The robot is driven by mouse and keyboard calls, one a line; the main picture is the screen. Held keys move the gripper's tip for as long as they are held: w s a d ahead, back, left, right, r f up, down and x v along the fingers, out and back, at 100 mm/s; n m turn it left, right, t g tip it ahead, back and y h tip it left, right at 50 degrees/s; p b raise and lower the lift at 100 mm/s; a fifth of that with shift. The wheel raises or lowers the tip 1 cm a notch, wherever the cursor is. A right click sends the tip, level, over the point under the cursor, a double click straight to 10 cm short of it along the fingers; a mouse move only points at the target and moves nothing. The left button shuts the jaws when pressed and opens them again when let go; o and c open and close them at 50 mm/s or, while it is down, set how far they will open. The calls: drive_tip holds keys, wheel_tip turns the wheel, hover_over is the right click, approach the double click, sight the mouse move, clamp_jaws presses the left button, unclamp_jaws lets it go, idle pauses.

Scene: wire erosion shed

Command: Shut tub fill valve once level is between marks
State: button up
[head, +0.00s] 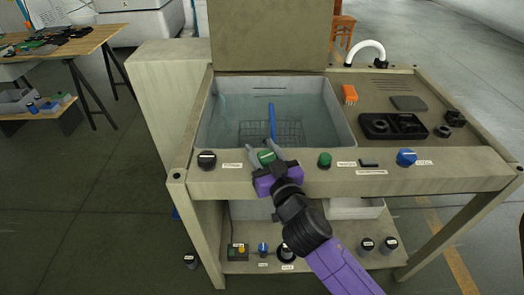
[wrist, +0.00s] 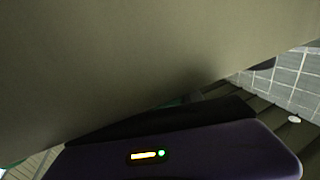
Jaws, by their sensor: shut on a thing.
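The tub (head: 345,120) is a pale open basin in the bench top, with clear bluish water (head: 225,112) and a wire basket (head: 290,132) in it. A blue upright piece (head: 271,112) stands in the water; I cannot make out level marks.
The front rail also carries a black knob (head: 206,160), another green knob (head: 325,159) and a blue knob (head: 406,157). An orange block (head: 349,94) and black tray (head: 393,126) lie right of the tub. The lower shelf (head: 330,262) holds small controls.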

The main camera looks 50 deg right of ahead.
drive_tip(key=shift+f+b, duration=0.2)
drive_tip(key=shift+b, duration=0.25)
drive_tip(key=m+g+h+b, duration=0.1)
drive_tip(key=b, duration=0.1)
drive_tip(key=shift+d+f+b, duration=0.1)
drive_tip(key=shift+b, duration=0.2)
drive_tip(key=m+h+b, duration=0.1)
drive_tip(key=b, duration=0.1)
drive_tip(key=m+g+h+b, duration=0.1)
drive_tip(key=shift+s+d+g+b, duration=0.15)
drive_tip(key=shift+s+g+b, duration=0.05)
drive_tip(key=shift+g+b, duration=0.15)
drive_tip(key=m+g+h+b, duration=0.2)
drive_tip(key=g+h+b, duration=0.1)
drive_tip(key=b, duration=0.1)
drive_tip(key=shift+s+d+r+m+g, duration=0.2)
drive_tip(key=shift+s+r+m+g, duration=0.05)
drive_tip(key=shift+s+m+g, duration=0.15)
drive_tip(key=o, duration=1.4)
